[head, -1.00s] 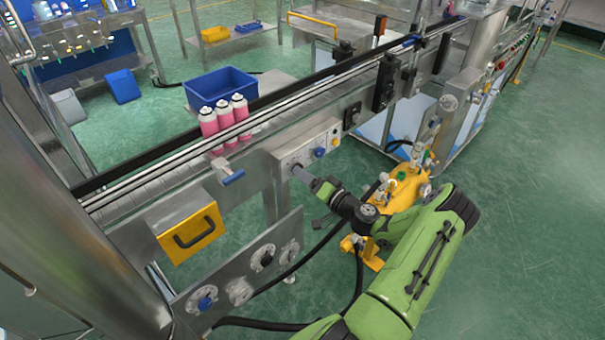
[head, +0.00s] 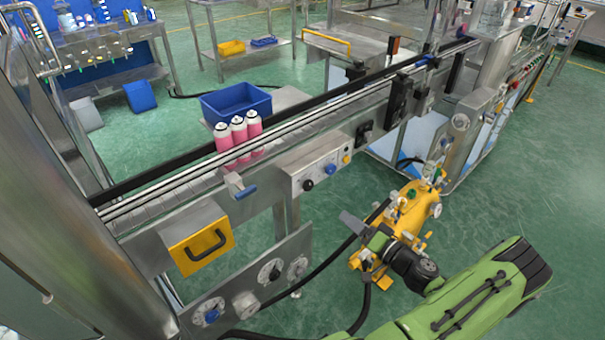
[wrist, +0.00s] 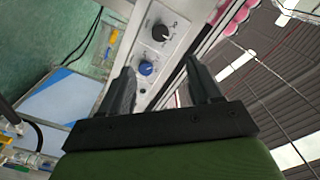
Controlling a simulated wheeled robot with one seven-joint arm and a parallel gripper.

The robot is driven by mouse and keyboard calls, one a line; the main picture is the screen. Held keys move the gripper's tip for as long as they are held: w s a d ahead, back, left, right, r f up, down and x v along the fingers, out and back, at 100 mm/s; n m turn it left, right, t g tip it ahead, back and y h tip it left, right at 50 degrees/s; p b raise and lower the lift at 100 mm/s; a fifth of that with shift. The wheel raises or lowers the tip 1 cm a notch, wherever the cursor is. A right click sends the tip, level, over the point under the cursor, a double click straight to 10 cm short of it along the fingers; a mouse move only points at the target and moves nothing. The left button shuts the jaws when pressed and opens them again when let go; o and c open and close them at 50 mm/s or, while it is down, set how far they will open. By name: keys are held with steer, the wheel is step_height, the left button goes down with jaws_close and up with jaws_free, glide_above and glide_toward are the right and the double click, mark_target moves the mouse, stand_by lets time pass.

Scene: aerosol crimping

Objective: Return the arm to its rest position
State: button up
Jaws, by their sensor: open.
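My gripper (head: 352,222) is at the end of my green arm, in front of the conveyor and above the yellow pump unit in the head view. In the wrist view my gripper (wrist: 158,88) has its two dark fingers spread apart, with nothing between them. Beyond the fingers is the control panel (wrist: 158,42), with a blue knob and a black knob. The same control panel (head: 322,172) is on the conveyor's front side in the head view, up and left of the gripper and apart from it.
Several pink cans (head: 239,138) stand on the conveyor (head: 180,189). A blue bin (head: 236,103) is behind them. The yellow pump unit (head: 412,212) stands on the floor close to my arm, with black hoses nearby. Green floor is open at the right (head: 520,190).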

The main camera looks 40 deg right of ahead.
steer(key=w+a+r+n+g+y+p, duration=0.1)
steer(key=w+a+r+n+g+y, duration=0.1)
steer(key=a+r+n+g, duration=0.3)
steer(key=w+a+r+n+g+y+p, duration=0.1)
steer(key=w+a+g+y, duration=0.15)
steer(key=a, duration=0.55)
steer(key=w+a+r+n+g+y+p, duration=0.1)
steer(key=a+r+n+g+y, duration=0.1)
steer(key=a+r+n+g, duration=0.25)
steer(key=s+a+r+h+p, duration=0.3)
steer(key=s+a+r+h, duration=0.4)
steer(key=s+a+r, duration=0.6)
steer(key=v, duration=0.4)
steer(key=shift+s+p, duration=0.2)
steer(key=shift+p, duration=0.1)
steer(key=shift+r+m, duration=0.1)
steer(key=shift+m, duration=0.15)
